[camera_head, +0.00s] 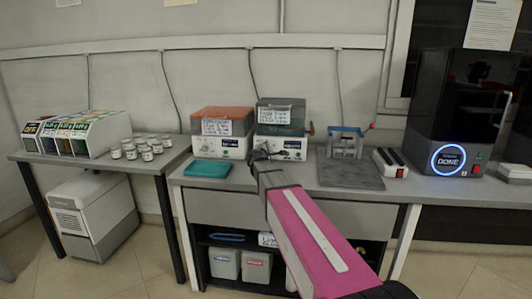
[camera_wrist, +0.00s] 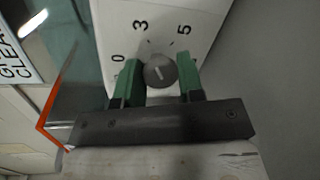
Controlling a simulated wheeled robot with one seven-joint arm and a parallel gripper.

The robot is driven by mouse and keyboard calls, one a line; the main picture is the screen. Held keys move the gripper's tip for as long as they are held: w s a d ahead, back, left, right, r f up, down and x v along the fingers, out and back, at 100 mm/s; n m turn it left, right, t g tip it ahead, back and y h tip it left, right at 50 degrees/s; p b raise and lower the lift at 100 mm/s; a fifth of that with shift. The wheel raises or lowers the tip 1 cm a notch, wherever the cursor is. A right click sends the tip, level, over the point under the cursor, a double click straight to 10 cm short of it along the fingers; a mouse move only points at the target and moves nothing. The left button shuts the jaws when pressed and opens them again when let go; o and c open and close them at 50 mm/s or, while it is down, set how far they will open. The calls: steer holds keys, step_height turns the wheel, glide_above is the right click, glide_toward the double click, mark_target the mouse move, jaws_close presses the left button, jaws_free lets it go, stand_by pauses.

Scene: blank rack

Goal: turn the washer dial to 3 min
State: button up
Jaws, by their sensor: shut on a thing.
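The washer dial (camera_wrist: 160,71) is a round grey knob on a white panel (camera_wrist: 180,22) marked 0, 3 and 5 in the wrist view. My gripper (camera_wrist: 158,78) has its two green fingers on either side of the dial and is shut on it. A short pale line shows on the knob's face, but I cannot tell for sure which mark it points at. In the head view my gripper (camera_head: 261,152) is at the front of the right, grey-lidded washer (camera_head: 280,145), near the left, orange-lidded washer (camera_head: 220,130). The dial is hidden there.
A teal tray (camera_head: 208,169) lies in front of the left washer. A stand with a blue frame (camera_head: 346,142) on a grey plate and a red-switched power strip (camera_head: 390,163) are to the right. A black machine (camera_head: 455,115) reads DONE. White jars (camera_head: 138,148) stand at left.

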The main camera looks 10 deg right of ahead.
steer(key=o, duration=0.9)
steer(key=shift+s, duration=0.1)
steer(key=v, duration=1)
steer(key=shift+s+a, duration=0.15)
steer(key=shift+s, duration=0.2)
